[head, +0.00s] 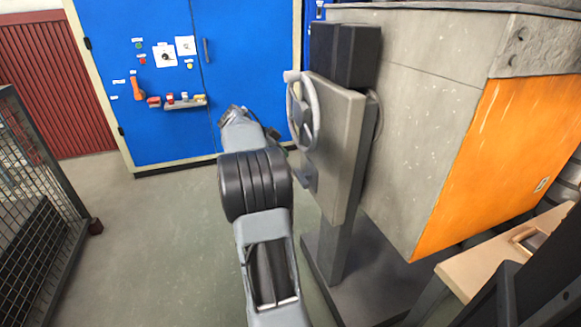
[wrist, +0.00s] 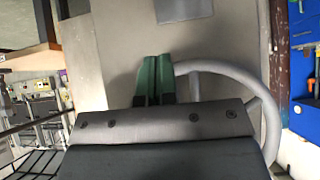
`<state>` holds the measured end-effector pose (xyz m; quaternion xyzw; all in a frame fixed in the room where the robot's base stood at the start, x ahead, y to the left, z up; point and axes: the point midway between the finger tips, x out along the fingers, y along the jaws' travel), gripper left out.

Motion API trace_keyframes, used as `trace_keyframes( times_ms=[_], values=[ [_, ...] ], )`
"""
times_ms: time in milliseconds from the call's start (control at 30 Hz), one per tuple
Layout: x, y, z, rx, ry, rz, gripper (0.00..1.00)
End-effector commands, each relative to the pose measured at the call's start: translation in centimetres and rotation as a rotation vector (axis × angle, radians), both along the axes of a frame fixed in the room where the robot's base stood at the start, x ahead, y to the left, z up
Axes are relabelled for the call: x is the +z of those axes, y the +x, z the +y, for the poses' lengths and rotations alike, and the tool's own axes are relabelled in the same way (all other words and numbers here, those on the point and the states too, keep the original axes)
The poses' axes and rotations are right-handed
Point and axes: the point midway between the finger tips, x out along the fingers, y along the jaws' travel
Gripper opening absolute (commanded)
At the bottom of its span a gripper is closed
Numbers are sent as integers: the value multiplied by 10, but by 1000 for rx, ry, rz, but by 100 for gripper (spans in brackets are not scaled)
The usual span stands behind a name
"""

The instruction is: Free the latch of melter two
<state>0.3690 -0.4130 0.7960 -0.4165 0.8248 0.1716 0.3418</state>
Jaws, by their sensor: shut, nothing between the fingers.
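A grey door (head: 338,140) with a spoked handwheel (head: 303,110) stands at the front of a large housing in the head view. A small blue-grey lever (head: 308,178), possibly the latch, sticks out below the wheel. No label shows which melter this is. My gripper (wrist: 153,72) has green fingers, closed together and empty, in front of the grey door face in the wrist view. The handwheel rim (wrist: 225,68) curves close to the right of the fingertips; I cannot tell if they touch. A blue-grey plate (wrist: 183,9) shows at the top. My arm hides the fingers in the head view.
The grey and orange housing (head: 455,160) fills the right. A wooden-topped table (head: 500,250) stands at lower right. A blue cabinet (head: 175,75) with controls is at the back, and a wire mesh cage (head: 45,210) at left. The floor (head: 160,235) between them is clear.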

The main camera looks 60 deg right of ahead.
Motion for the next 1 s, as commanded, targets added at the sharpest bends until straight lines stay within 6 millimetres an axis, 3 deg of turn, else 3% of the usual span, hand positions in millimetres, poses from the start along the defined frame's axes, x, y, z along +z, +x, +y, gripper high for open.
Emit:
trace_keyframes(
  times_ms=[500,700,1000],
  values=[
    [-68,-39,-52,-1,2,2,0],
    [-93,-39,-52,1,3,3,0],
    [-105,-39,-52,0,1,1,0]
  ],
)
